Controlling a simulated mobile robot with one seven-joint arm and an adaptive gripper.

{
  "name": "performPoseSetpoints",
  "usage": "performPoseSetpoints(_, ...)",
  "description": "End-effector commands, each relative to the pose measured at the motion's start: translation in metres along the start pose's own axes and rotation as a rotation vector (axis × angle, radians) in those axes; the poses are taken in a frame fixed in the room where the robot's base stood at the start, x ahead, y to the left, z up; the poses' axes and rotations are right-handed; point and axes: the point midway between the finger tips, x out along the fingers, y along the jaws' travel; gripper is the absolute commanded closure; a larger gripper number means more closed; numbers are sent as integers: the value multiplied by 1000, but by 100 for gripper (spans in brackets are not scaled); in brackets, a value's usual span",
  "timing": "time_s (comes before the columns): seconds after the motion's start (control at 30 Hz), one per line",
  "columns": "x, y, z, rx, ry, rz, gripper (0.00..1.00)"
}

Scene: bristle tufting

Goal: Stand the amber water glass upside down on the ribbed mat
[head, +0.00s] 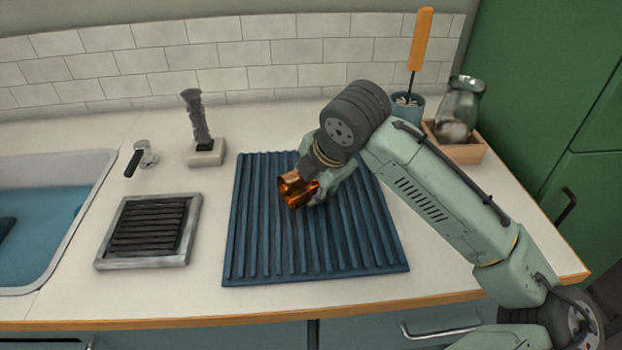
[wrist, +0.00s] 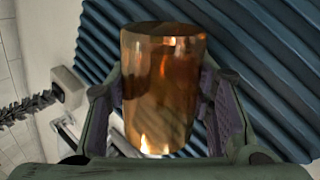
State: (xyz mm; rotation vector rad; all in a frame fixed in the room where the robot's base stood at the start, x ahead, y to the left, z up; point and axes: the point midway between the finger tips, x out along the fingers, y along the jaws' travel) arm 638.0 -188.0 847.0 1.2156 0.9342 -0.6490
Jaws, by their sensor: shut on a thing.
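The amber water glass (head: 295,190) is in my gripper (head: 312,197), over the middle of the blue ribbed mat (head: 255,250). In the head view the glass looks tilted, lying nearly sideways, with one end toward the left. In the wrist view the glass (wrist: 162,90) stands between both fingers, which press on its sides, and the ribbed mat (wrist: 270,70) shows behind it. I cannot tell for certain which end is the mouth, or whether the glass touches the mat. My wrist hides part of the fingers in the head view.
Left of the mat are a framed dark grate (head: 148,232), a bristled brush on a stand (head: 206,150) and a sink (head: 50,220). At the back right are a cup with an orange-handled tool (head: 407,104) and a jar (head: 458,112) in a wooden tray. The mat's front is clear.

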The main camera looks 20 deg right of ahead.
Motion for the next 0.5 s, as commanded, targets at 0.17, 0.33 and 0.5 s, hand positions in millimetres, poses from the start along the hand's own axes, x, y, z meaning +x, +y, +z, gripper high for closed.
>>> performPoseSetpoints(0.17,4,-2,0,-1,0,1,92)
performPoseSetpoints(0.33,3,-2,0,-1,0,1,43)
performPoseSetpoints(0.5,3,-2,0,-1,0,0,32)
